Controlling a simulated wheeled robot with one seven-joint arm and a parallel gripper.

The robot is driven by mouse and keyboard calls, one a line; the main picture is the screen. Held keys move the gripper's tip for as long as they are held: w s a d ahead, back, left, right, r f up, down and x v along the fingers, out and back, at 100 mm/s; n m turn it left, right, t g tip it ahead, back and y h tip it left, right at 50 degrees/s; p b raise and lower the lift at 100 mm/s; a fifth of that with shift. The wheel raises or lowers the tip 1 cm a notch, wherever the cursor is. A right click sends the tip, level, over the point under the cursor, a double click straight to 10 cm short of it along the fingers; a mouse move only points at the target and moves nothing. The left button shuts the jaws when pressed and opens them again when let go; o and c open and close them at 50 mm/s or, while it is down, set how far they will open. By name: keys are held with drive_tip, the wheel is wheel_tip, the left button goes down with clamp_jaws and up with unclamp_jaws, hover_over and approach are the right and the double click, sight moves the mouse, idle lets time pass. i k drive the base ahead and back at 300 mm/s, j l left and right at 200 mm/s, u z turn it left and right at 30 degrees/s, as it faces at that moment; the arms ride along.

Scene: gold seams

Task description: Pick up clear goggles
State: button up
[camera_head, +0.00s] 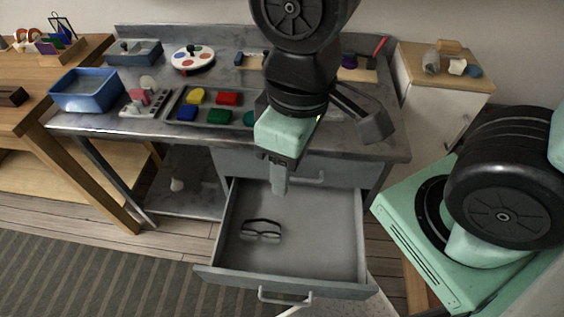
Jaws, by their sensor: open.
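The goggles (262,230) lie in the left part of an open grey drawer (325,248). They look clear with a dark frame and straps. My gripper (278,182) hangs over the back of the drawer, up and slightly right of the goggles, and points down. It is open and apart from the goggles. The gap between its fingers is hard to see from this angle.
The grey worktop (370,140) above the drawer holds a tray of coloured blocks (182,118), a blue bin (88,92) and a round palette (193,57). The drawer's front panel (285,283) and side walls border the goggles. The drawer's right side is empty.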

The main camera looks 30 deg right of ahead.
sight(270, 237)
drive_tip(key=k+j+z, duration=0.2)
drive_tip(key=j, duration=0.2)
drive_tip(key=k+j+z, duration=0.15)
drive_tip(key=j, duration=0.25)
drive_tip(key=k+j+z, duration=0.2)
drive_tip(key=k+j, duration=0.05)
drive_tip(key=j, duration=0.1)
